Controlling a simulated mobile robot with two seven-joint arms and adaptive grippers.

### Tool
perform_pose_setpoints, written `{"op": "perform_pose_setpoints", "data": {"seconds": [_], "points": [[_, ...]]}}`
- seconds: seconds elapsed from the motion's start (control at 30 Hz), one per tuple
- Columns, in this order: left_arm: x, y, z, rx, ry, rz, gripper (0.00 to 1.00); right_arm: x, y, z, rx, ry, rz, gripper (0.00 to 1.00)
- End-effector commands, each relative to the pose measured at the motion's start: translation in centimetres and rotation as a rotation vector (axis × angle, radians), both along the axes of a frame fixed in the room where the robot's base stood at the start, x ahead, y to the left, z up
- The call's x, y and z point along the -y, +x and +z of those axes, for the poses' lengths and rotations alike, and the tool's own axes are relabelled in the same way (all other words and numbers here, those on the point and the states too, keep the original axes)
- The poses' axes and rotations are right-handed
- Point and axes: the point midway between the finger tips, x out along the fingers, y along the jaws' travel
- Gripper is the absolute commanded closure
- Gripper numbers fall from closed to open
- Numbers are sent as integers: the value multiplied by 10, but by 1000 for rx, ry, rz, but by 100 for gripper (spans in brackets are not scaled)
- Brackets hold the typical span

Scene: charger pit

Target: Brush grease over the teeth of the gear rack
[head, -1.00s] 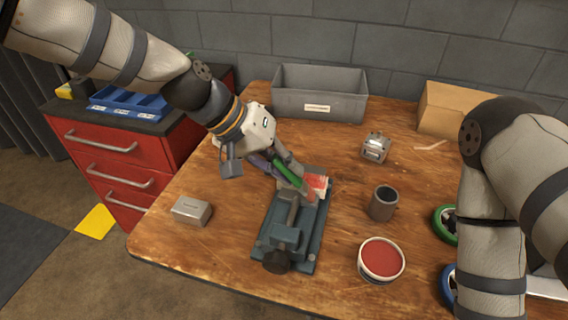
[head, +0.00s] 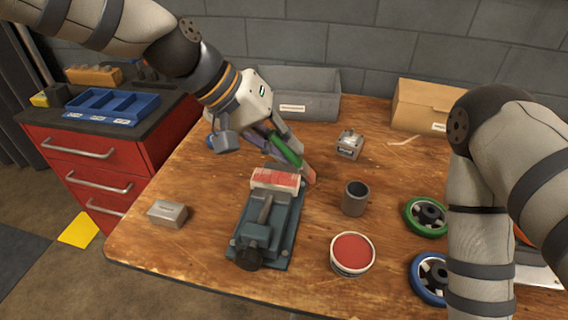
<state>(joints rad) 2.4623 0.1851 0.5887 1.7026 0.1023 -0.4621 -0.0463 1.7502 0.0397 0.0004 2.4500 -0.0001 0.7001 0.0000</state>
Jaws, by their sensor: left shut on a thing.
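My left gripper (head: 284,143) is shut on a brush with a green handle (head: 286,150). The brush's reddish bristle end (head: 308,175) points down just beyond the right end of the gear rack; I cannot tell whether it touches anything. The gear rack (head: 275,180) is held across the jaws of a grey-blue vise (head: 262,232). Red grease shows along its face, with paler patches between. A round tub of red grease (head: 352,254) stands open on the table to the right of the vise. My right arm is at the right, but its gripper is out of view.
A grey cup (head: 355,198) and a small metal block (head: 349,144) stand right of the vise. A metal box (head: 167,213) is at left. Green (head: 426,217) and blue (head: 430,278) wheels lie near my right arm. A grey bin (head: 297,94) and cardboard box (head: 421,106) stand behind.

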Motion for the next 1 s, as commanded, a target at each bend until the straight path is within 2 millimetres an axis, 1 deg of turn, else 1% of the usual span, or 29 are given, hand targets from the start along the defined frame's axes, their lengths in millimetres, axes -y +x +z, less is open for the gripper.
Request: {"op": "perform_pose_setpoints", "data": {"seconds": [0.3,0.43,1.0], "points": [[3,-4,27,-2,1,2,100,0,0,0,-2,0,0,60],[3,-5,34,-4,1,4,100,0,-1,0,-2,0,0,60],[3,-5,35,-4,0,4,100,0,-1,0,-2,0,-1,60]]}}
